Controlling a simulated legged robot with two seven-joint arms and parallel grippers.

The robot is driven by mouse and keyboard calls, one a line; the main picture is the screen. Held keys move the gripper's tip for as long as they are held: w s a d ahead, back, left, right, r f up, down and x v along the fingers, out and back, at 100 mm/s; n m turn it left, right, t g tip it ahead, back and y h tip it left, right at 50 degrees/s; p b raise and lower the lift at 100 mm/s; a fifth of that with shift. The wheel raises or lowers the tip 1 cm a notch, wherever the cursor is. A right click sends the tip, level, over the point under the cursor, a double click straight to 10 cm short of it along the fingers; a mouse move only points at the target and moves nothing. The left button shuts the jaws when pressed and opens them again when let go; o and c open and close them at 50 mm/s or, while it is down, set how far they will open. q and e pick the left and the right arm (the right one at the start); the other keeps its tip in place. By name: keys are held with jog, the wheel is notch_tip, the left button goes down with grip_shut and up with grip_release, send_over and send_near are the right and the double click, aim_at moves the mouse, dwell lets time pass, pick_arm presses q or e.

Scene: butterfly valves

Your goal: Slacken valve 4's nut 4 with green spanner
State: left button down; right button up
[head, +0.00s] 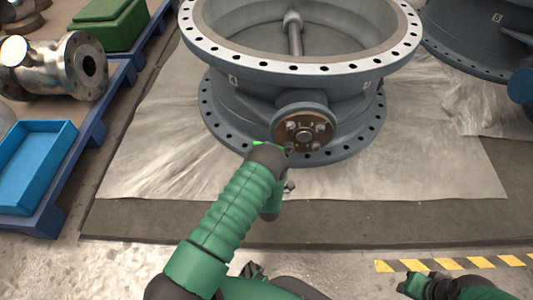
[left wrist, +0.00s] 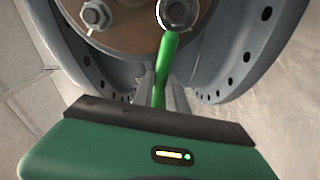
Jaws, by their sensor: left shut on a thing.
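Valve 4 (head: 225,98) is a large grey butterfly valve with a "4" on its side. Its small side flange has a brown plate (head: 318,133) with several nuts. My left gripper (head: 283,152) is at this plate's lower left, largely hidden by its own wrist. In the left wrist view it is shut on the green spanner (left wrist: 167,58). The spanner's far end meets a nut (left wrist: 177,10) at the top edge, with a silver ring showing around it; I cannot tell how fully it is seated. Another nut (left wrist: 95,15) is at the left. My right gripper (head: 412,282) is low at the right, its fingers unclear.
A blue bench at the left holds a blue tray (head: 66,140), a green crate (head: 140,22) and a metal pipe fitting (head: 62,65). Another valve (head: 470,45) stands at the back right. Yellow-black tape (head: 480,262) crosses the floor. The sheet in front of valve 4 is clear.

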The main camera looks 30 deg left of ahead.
pick_arm(q)
jog(key=shift+w+a, duration=0.1)
jog(key=shift+w, duration=0.1)
jog(key=shift+w+a, duration=0.25)
jog(key=shift+w, duration=0.15)
jog(key=shift+r, duration=0.1)
dwell(0.5)
dwell(0.3)
notch_tip(320, 180, down, 9)
jog(key=w+d+n+b, duration=0.1)
jog(key=n+b, duration=0.3)
jog(key=n, duration=0.8)
jog(key=shift+w+d+n+g+h+b, duration=0.3)
jog(key=shift+w+d+b, duration=0.1)
jog(key=shift+d, duration=0.15)
